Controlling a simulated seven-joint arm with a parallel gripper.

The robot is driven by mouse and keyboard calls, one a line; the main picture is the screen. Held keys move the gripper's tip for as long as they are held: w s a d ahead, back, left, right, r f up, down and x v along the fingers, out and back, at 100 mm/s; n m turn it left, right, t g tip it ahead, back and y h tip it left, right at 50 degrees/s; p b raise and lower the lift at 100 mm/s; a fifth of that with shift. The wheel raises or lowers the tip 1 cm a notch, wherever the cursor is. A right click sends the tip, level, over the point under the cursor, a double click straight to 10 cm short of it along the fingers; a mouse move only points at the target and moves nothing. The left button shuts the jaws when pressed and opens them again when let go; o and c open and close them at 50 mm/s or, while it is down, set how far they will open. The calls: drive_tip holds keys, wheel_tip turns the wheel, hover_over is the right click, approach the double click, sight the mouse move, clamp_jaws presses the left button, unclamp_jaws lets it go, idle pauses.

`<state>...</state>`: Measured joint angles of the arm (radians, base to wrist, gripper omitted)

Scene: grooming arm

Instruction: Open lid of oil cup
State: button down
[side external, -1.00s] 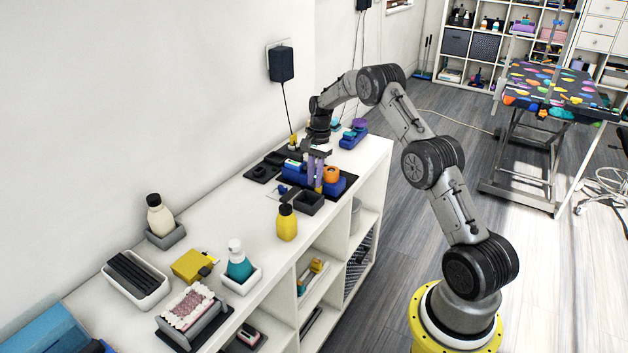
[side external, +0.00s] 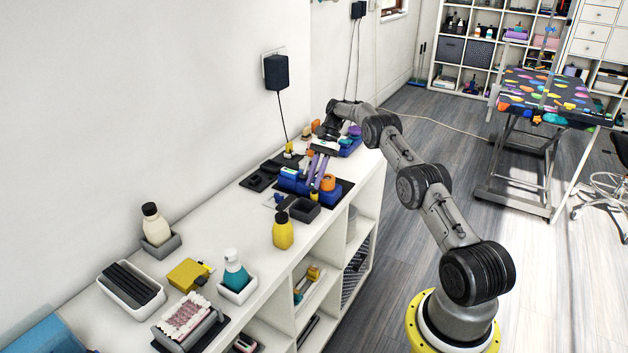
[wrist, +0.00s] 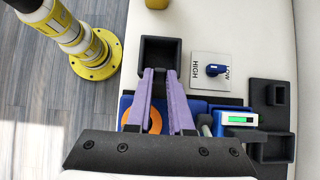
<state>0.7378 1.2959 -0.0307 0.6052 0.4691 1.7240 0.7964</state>
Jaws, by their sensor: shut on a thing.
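No part is marked as the oil cup, and I cannot tell for sure which thing it is. An orange round part (side external: 328,182) stands in a blue block (side external: 294,183) on the shelf top; in the wrist view it shows as an orange ring (wrist: 155,120), partly behind a finger. In the wrist view the fingertips (wrist: 160,72) lie close together near a dark square tray (wrist: 145,50). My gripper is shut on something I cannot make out.
A yellow bottle (side external: 283,232) stands near the tray, towards the camera. A card with a blue knob (wrist: 214,69) and a device with a green display (wrist: 238,119) sit right of the fingers in the wrist view. The white shelf top (side external: 225,215) has bare room towards the wall.

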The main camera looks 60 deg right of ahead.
idle(0.4)
drive_tip(key=c, duration=0.8)
unclamp_jaws()
drive_tip(key=shift+r, duration=0.55)
wheel_tip(320, 180, up, 2)
drive_tip(key=shift+s+r, duration=0.1)
drive_tip(key=shift+r, duration=0.15)
drive_tip(key=s+a+r, duration=0.7)
drive_tip(key=s+r, duration=0.2)
drive_tip(key=s, duration=0.2)
drive_tip(key=shift+s+a+r, duration=0.2)
drive_tip(key=shift+s, duration=0.15)
